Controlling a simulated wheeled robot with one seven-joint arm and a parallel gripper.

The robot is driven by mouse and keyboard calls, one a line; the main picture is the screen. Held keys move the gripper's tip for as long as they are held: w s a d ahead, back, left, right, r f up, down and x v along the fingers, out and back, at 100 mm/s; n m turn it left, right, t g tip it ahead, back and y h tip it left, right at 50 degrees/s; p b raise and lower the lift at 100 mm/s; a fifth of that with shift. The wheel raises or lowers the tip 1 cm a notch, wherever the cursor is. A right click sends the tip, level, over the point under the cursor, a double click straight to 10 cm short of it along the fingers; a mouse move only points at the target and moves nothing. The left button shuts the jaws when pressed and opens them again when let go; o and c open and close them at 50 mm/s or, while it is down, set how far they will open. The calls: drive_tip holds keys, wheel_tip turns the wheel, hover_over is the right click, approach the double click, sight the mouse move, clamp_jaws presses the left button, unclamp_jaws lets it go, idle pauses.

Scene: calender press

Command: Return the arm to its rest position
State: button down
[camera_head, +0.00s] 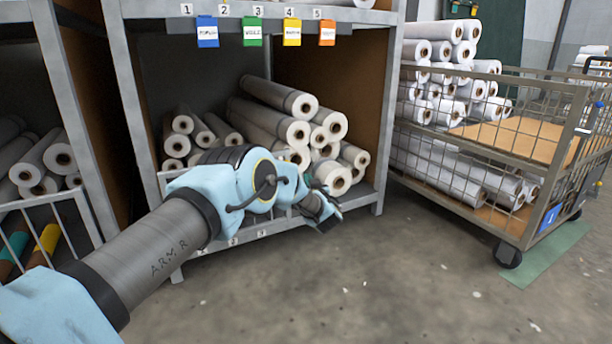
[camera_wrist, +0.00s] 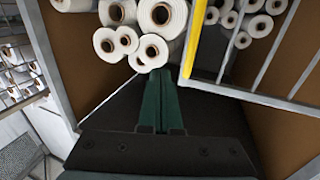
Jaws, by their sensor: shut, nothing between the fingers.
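My arm reaches from the lower left of the head view toward the shelf. My gripper (camera_head: 328,219) is in front of the shelf's lower right part, near the frame's lower rail, and points down and to the right. In the wrist view my gripper (camera_wrist: 161,78) shows two dark green fingers side by side, shut with nothing between them. White rolls (camera_wrist: 158,18) appear just beyond the fingertips in that view. I cannot tell whether the fingertips touch them.
The shelf (camera_head: 383,110) holds several white rolls (camera_head: 283,125) and carries colored tags (camera_head: 250,32). A wire cart (camera_head: 548,165) with more rolls stands at the right on a green mat (camera_head: 545,255). Open grey floor (camera_head: 400,290) lies in front.

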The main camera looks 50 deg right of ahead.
drive_tip(key=s+a+p, duration=0.1)
drive_tip(key=s+p, duration=0.1)
drive_tip(key=s, duration=0.5)
drive_tip(key=shift+s, duration=0.35)
drive_tip(key=shift+a+r, duration=0.1)
